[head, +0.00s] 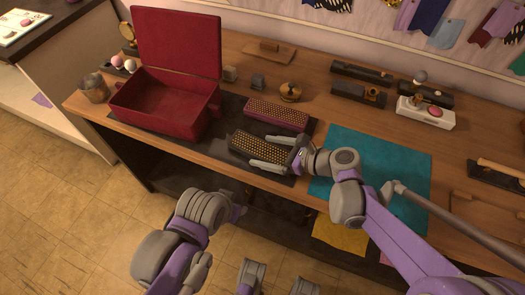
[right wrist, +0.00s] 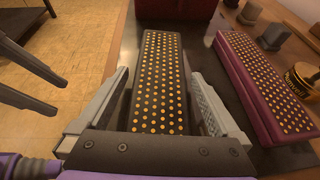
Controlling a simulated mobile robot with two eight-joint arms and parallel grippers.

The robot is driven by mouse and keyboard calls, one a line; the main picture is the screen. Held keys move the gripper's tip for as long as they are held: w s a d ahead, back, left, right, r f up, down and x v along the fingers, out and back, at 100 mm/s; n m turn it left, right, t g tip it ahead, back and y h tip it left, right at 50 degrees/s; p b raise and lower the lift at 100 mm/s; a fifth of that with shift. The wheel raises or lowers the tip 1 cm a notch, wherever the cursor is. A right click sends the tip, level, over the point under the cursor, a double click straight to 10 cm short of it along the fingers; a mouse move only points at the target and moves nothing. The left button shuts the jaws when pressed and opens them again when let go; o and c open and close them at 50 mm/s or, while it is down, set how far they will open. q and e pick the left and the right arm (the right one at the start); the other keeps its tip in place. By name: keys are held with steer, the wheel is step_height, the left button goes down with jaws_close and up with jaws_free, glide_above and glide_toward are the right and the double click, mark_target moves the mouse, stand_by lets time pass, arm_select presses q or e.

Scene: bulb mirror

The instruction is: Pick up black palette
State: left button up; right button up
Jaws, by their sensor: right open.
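The black palette (head: 257,147) is a dark slab covered in gold dots, lying on a dark mat near the table's front edge. In the right wrist view the palette (right wrist: 158,85) runs lengthwise away from me. My right gripper (head: 268,152) is open at the palette's near end; its fingers lie along both sides.
A similar dotted maroon palette (head: 276,114) lies just behind, also in the right wrist view (right wrist: 262,80). An open red case (head: 165,105) stands to the left. A teal mat (head: 395,165) lies right, partly under my right arm. A round gold container (head: 290,91) stands behind.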

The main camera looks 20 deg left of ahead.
steer(key=shift+r, duration=0.1)
steer(key=c, duration=1.4)
